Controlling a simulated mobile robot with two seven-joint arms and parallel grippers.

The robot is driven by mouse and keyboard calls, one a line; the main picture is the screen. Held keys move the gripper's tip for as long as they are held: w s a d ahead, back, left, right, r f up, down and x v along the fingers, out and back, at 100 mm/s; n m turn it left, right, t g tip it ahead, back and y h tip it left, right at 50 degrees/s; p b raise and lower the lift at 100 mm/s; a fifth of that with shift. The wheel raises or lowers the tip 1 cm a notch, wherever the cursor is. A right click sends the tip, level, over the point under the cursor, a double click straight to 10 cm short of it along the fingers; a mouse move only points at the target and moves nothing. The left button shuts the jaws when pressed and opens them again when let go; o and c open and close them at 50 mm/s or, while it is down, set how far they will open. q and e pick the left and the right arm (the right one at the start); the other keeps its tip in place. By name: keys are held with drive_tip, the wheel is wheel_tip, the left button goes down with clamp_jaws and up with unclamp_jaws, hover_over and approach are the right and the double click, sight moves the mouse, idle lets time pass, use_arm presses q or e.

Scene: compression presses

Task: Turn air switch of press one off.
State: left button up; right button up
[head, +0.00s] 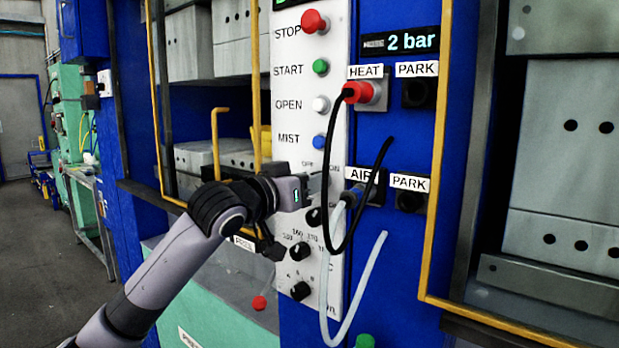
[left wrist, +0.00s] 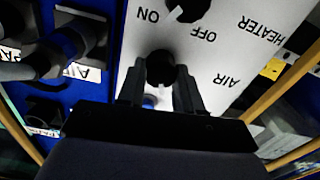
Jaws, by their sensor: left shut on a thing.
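The control panel (head: 324,135) of the press stands in front of me. My left gripper (head: 311,190) reaches it from the left and hides the air switch in the head view. In the left wrist view, the air switch (left wrist: 160,68) is a black round knob beside the AIR label, which appears upside down. My left gripper (left wrist: 157,80) is shut on it, one finger on each side. Which way the knob points is hard to tell. The heater switch (head: 314,217) is just below the gripper in the head view. My right gripper is not in view.
The pressure display (head: 401,42) reads 2 bar. A red plug (head: 357,92) sits in the HEAT socket, and a black cable loops down near the gripper. The air plug (head: 350,197) with a pale hose is right of the gripper. Yellow rails (head: 434,160) flank the panel.

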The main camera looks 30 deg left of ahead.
use_arm(q)
drive_tip(key=shift+n+p, duration=0.3)
drive_tip(key=shift+n, duration=0.5)
drive_tip(key=o, duration=1)
drive_tip(key=shift+o, duration=0.2)
drive_tip(key=s+b, duration=0.1)
drive_tip(key=s, duration=0.6)
drive_tip(key=shift+a+b, duration=0.3)
drive_tip(key=shift+b, duration=0.1)
